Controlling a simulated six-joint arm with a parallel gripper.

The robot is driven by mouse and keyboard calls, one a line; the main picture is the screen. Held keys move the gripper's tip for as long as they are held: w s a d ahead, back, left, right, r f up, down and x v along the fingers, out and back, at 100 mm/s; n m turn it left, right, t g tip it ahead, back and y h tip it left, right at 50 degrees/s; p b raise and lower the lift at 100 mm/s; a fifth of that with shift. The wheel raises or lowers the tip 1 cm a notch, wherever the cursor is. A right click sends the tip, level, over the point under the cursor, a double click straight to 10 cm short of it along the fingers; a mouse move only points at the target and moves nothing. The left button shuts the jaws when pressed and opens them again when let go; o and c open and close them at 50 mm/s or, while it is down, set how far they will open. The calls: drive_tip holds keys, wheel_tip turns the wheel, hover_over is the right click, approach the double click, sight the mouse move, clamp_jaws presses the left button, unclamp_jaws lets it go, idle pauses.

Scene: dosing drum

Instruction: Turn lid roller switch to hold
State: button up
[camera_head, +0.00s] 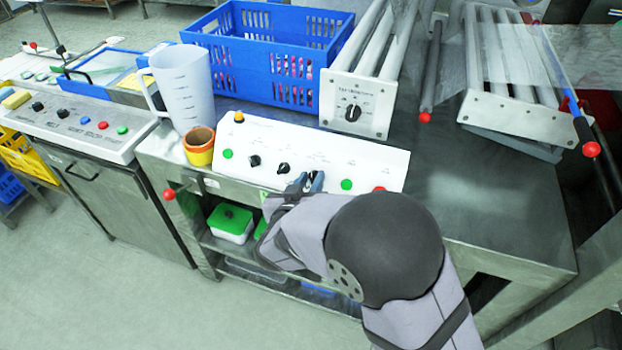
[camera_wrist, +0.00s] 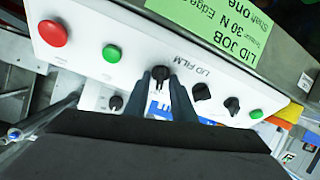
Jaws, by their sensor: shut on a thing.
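A white sloped control panel (camera_head: 320,152) stands on the steel bench, with a row of black knobs and coloured buttons. My gripper (camera_head: 308,182) is at its front, right of two black knobs. In the wrist view my gripper (camera_wrist: 165,88) is shut on a black rotary knob (camera_wrist: 160,73), one finger on each side. The panel print near it reads "LID FILM". I cannot read a lid roller label or the knob's position. Two more black knobs (camera_wrist: 201,91) (camera_wrist: 232,105) sit to the right. In the head view my fingers hide the held knob.
Green buttons (camera_wrist: 111,53) (camera_wrist: 256,114) and a red button (camera_wrist: 53,33) share the panel. An orange cup (camera_head: 199,147), a clear jug (camera_head: 183,88), a blue crate (camera_head: 270,50) and a roller unit with a dial (camera_head: 352,113) stand behind or left. A green "LID JOB" label (camera_wrist: 215,25) lies close by.

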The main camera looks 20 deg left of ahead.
drive_tip(key=m, duration=0.2)
drive_tip(key=m+h, duration=0.1)
drive_tip(key=m, duration=0.2)
drive_tip(key=shift+a+h, duration=0.15)
drive_tip(key=shift+h, duration=0.15)
drive_tip(key=m, duration=0.3)
drive_tip(key=m+h, duration=0.1)
drive_tip(key=m, duration=0.1)
drive_tip(key=shift+m+h, duration=0.3)
drive_tip(key=shift+m, duration=0.1)
drive_tip(key=shift+g, duration=0.3)
drive_tip(key=o, duration=0.7)
drive_tip(key=shift+s, duration=0.1)
drive_tip(key=shift+b+v, duration=0.3)
drive_tip(key=shift+v, duration=3.3)
drive_tip(key=shift+a+m, duration=0.1)
drive_tip(key=shift+m, duration=0.2)
